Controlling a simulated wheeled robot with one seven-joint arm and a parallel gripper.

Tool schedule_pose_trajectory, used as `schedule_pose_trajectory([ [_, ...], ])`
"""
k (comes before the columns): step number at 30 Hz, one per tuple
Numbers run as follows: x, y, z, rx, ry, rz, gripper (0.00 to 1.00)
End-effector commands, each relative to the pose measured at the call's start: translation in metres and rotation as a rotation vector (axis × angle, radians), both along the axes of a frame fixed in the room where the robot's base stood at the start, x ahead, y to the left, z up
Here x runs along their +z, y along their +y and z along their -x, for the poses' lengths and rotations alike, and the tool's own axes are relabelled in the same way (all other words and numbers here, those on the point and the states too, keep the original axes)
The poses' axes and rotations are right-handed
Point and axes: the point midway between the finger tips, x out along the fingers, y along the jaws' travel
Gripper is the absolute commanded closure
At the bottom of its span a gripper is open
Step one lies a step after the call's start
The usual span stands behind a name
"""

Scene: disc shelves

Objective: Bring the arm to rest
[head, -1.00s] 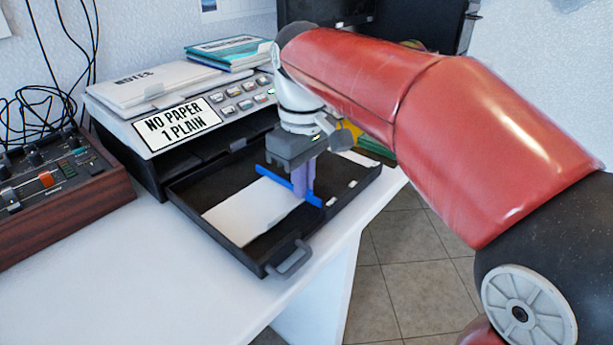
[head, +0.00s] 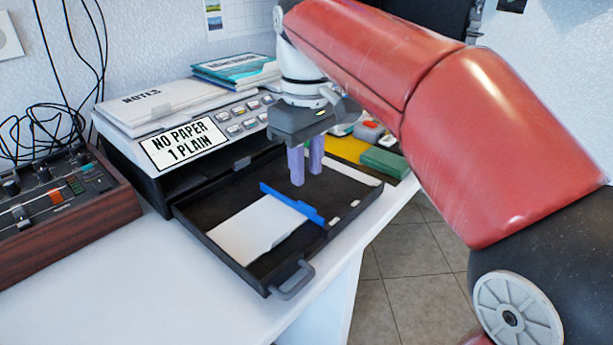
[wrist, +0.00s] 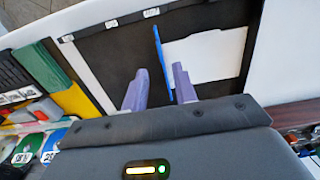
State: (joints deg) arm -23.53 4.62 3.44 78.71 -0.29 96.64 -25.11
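My gripper (head: 307,175) hangs over the open black paper tray (head: 190,215), its two lilac fingers pointing down. The fingers are apart with nothing between them, also in the wrist view (wrist: 159,72). They are above the tray floor, behind the blue guide bar (head: 292,205) in the head view. White paper (head: 255,230) lies in the tray on the near side of the bar. The bar also shows beyond the fingertips in the wrist view (wrist: 161,60). My red arm reaches in from the right.
The printer (head: 165,175) bears a "NO PAPER 1 PLAIN" sign (head: 184,143), with notes (head: 150,102) and a teal book on top. A wood-sided console (head: 65,215) stands left. Yellow and green items (head: 383,162) lie beyond the tray. The white desk's front (head: 150,290) is clear.

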Motion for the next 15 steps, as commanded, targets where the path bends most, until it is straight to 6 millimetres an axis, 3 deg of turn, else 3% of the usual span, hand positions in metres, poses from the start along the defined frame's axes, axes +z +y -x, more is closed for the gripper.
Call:
schedule_pose_trajectory([
  [11,0.004,-0.001,0.0,-0.002,0.0,0.0,0.72],
  [15,0.002,-0.016,0.007,-0.054,-0.027,-0.011,0.72],
])
